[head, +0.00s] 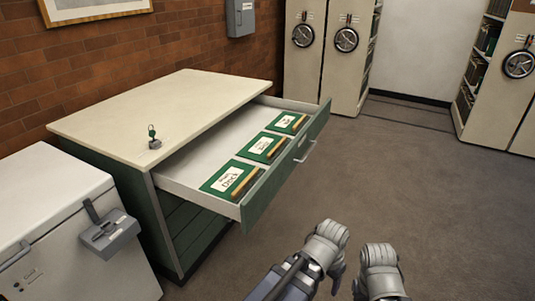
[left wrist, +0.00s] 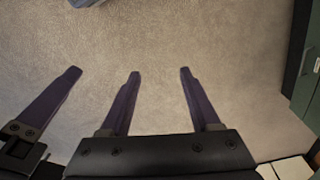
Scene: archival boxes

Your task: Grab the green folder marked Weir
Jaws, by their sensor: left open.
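Three green folders with white labels lie in a row in the open drawer (head: 190,170). The near folder's label (head: 229,179) reads "Dock". The labels on the middle folder (head: 263,145) and far folder (head: 287,122) are too small to read surely, so I cannot tell which is Weir. My left gripper (head: 337,272) is low in front of the drawer, apart from it, open and empty; its two spread fingers show in the left wrist view (left wrist: 160,85) over bare floor. My right gripper (head: 381,272) is just to its right; its jaw state is unclear.
A white chest (head: 60,230) stands at the near left. Wheeled shelving (head: 335,60) stands behind. The floor (head: 420,180) to the right is clear.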

